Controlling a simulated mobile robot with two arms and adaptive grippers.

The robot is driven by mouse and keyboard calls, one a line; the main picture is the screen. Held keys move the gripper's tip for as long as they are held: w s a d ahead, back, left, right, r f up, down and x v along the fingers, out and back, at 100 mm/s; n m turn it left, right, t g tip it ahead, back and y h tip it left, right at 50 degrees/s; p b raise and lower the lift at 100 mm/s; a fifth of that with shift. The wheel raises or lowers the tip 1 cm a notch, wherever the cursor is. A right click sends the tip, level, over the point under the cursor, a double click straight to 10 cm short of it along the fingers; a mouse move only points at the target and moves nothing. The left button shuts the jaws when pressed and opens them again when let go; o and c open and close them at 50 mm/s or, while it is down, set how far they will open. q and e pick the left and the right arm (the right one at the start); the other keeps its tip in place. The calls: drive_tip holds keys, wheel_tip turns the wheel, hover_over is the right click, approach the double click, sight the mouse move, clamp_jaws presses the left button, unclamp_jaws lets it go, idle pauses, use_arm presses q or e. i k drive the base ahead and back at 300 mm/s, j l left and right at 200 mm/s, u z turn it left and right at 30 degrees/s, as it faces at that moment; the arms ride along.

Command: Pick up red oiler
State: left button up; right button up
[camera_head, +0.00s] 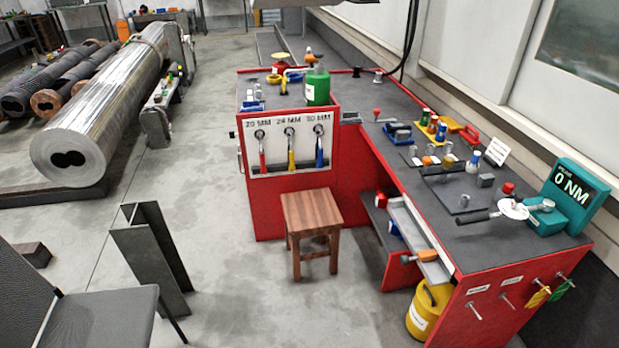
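I cannot clearly pick out a red oiler in this view. A green can with a dark cap and a white label (317,88) stands on the back left part of the red workbench (290,195). Behind it at the bench's far end is a small red, round-looking item (275,70), with yellow pieces near it; it is too small to tell what it is. Neither of my grippers shows in the view.
A wooden stool (312,212) stands before the bench. A yellow canister (428,310) sits under its near end, by an open drawer (418,240). A teal torque device (568,195) is on top. A grey chair (95,310) and steel beam (150,260) stand left; floor between is clear.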

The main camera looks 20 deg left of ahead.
sight(382, 197)
drive_tip(key=i+j+u, duration=0.15)
drive_tip(key=i+u, duration=0.9)
drive_tip(key=i+j+z, duration=0.1)
drive_tip(key=i+z, duration=0.2)
drive_tip(key=i+j+z, duration=0.1)
drive_tip(key=i+z, duration=0.25)
drive_tip(key=k, duration=0.1)
